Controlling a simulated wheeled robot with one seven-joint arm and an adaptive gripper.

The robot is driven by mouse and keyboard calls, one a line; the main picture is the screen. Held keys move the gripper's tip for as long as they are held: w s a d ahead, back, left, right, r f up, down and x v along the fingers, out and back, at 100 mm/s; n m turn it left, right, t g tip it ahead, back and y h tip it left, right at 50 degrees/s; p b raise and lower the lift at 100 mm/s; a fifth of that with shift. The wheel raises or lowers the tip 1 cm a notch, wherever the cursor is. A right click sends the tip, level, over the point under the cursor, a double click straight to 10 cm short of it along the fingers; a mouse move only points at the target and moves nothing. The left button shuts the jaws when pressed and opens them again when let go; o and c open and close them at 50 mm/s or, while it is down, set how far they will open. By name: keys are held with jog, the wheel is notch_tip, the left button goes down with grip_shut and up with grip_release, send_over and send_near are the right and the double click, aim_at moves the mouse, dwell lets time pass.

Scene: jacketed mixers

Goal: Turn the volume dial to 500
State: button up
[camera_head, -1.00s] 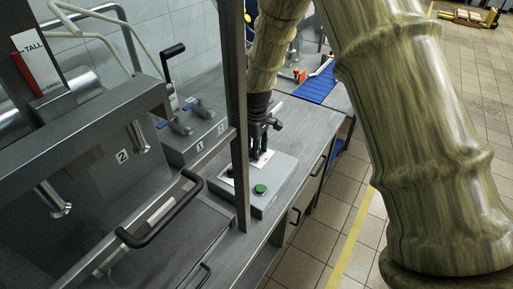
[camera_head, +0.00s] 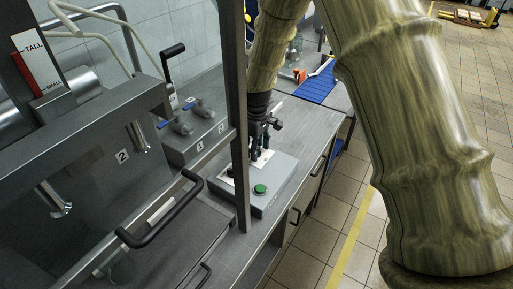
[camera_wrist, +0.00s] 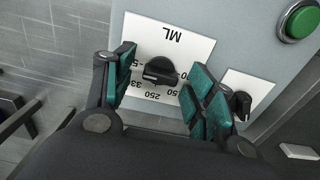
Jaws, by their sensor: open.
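The volume dial (camera_wrist: 160,71) is a black knob on a white plate marked ML (camera_wrist: 150,38), upside down in the wrist view. Numbers such as 250 and 50 ring it, and some are partly covered. My gripper (camera_wrist: 163,80) is open, with one green-padded finger on each side of the dial. Small gaps seem to show between the pads and the knob. In the head view my gripper (camera_head: 262,143) points down over the grey control box (camera_head: 280,182), and it hides the dial there.
A second black knob (camera_wrist: 241,104) on its own white plate sits close beside the right finger. A green button (camera_head: 260,189) is on the box's near end. A metal upright (camera_head: 240,120) stands left of the box. The counter is mostly clear beyond.

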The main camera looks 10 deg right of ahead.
notch_tip(320, 180, up, 12)
dwell(0.6)
